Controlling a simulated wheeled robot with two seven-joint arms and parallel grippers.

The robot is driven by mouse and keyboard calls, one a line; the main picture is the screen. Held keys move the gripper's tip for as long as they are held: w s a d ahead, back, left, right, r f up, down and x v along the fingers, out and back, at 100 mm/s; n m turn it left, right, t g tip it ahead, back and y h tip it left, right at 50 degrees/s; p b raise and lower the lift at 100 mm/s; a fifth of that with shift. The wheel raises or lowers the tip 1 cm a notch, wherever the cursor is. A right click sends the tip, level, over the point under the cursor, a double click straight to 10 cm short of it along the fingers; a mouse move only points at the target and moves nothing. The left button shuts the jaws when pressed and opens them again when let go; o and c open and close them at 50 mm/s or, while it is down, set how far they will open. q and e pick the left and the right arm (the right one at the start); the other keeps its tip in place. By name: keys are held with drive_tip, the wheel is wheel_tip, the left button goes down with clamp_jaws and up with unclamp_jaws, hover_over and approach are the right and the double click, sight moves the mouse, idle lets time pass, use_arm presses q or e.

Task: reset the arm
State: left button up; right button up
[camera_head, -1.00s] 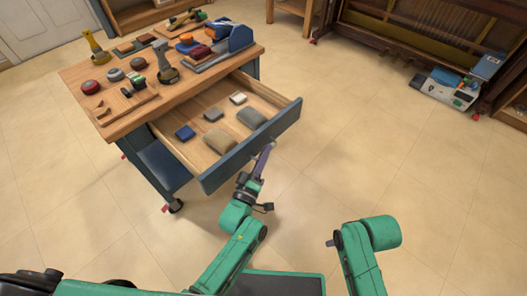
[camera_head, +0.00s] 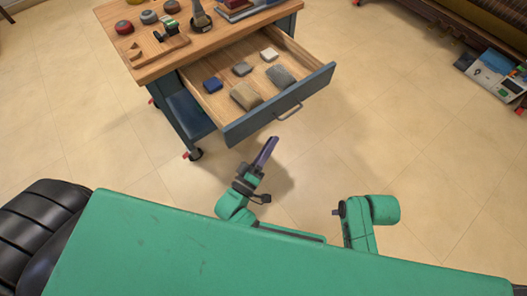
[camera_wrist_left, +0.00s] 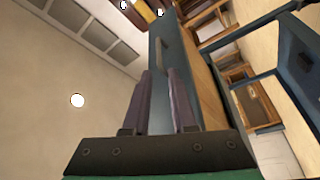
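My left gripper (camera_head: 266,152) is in front of the open drawer (camera_head: 262,115), below and left of its handle (camera_head: 289,111) in the head view. It looks empty. In the left wrist view its two dark purple fingers (camera_wrist_left: 163,98) stand apart, with the blue-grey drawer front (camera_wrist_left: 174,52) behind the gap. The fingers appear clear of the handle. My right arm (camera_head: 370,218) is folded at the lower right in the head view; its gripper does not show.
The drawer of the wooden workbench (camera_head: 150,68) holds several small blocks and pads. Tools and round objects stand on the bench top. A piano-like cabinet (camera_head: 475,28) is at the upper right. Tan floor (camera_head: 400,130) is free between them. My green body part covers the bottom.

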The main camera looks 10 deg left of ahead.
use_arm(q)
drive_tip(key=v, duration=0.3)
drive_tip(key=shift+s+a+f, duration=0.1)
drive_tip(key=shift+s, duration=0.25)
use_arm(e)
drive_tip(key=shift+f, duration=0.35)
